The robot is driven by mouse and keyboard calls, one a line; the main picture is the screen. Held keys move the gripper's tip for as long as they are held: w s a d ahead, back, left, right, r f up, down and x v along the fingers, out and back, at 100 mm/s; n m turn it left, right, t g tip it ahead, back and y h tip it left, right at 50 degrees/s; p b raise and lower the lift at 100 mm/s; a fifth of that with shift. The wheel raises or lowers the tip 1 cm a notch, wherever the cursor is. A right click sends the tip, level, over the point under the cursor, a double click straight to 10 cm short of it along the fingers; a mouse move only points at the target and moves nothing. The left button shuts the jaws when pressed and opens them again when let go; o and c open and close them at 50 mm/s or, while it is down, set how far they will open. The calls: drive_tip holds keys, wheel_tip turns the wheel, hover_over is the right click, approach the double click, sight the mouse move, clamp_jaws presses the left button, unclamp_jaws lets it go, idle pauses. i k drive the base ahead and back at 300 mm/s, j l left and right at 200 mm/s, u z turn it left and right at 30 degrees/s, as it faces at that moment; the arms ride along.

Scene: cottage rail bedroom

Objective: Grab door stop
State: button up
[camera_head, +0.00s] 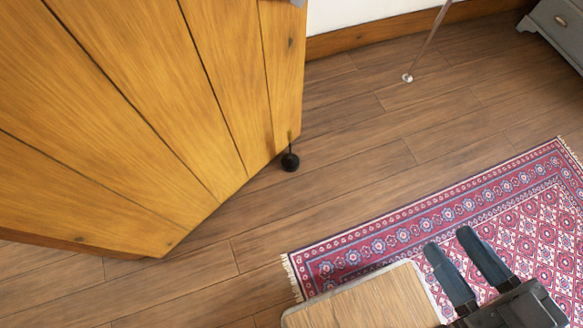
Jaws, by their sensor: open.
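The door stop (290,161) is a small black piece with a round base and a thin stem. It sits at the floor by the lower right corner of the wooden plank door (150,110), and I cannot tell if it is fixed to the door. My gripper (448,240) is at the lower right, over the patterned rug. Its two dark blue fingers are apart with nothing between them. It is to the right of and nearer than the door stop, well apart from it.
A pink and blue patterned rug (400,228) lies on the wood floor (340,160). A thin metal leg (423,50) stands at the upper right, and a grey drawer unit (556,25) is in the corner. Bare floor lies between the door stop and the rug.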

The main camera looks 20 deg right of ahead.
sight(290, 162)
drive_tip(key=l+u, duration=0.1)
drive_tip(key=u, duration=0.3)
drive_tip(key=i+l+u, duration=0.1)
drive_tip(key=u, duration=0.3)
drive_tip(key=l+u, duration=0.35)
drive_tip(key=i+l+u, duration=0.1)
drive_tip(key=l+u, duration=0.2)
drive_tip(key=l, duration=0.85)
drive_tip(key=l+u, duration=0.3)
drive_tip(key=l, duration=0.9)
